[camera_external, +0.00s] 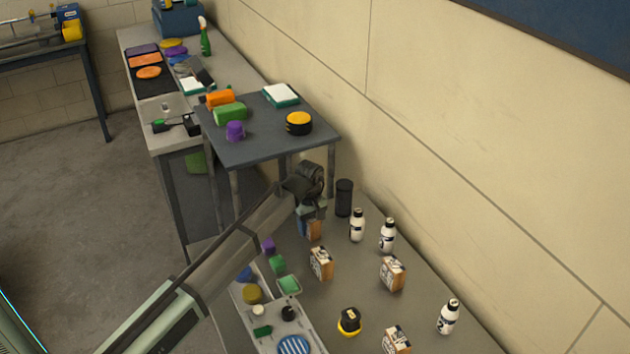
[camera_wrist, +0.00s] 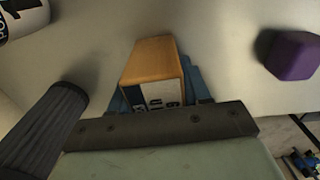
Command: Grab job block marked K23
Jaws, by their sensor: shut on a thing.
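My gripper (camera_external: 306,222) is at the far end of the bench, shut on a wooden job block (camera_external: 315,231). In the wrist view the block (camera_wrist: 152,62) sits between the blue fingers, its plain wood side showing. Its white and dark label is partly covered by my gripper, and I cannot read the mark for sure. Three similar blocks with white labels stand apart on the bench: one nearest my gripper (camera_external: 321,263), one to the right (camera_external: 392,273) and one at the front (camera_external: 397,341). Their marks are too small to read.
A black cylinder (camera_external: 344,198) and white bottles (camera_external: 357,226) stand close right of my gripper. A purple block (camera_external: 268,245) and a tray (camera_external: 262,312) of small items lie to the left. A raised dark table (camera_external: 265,145) stands behind.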

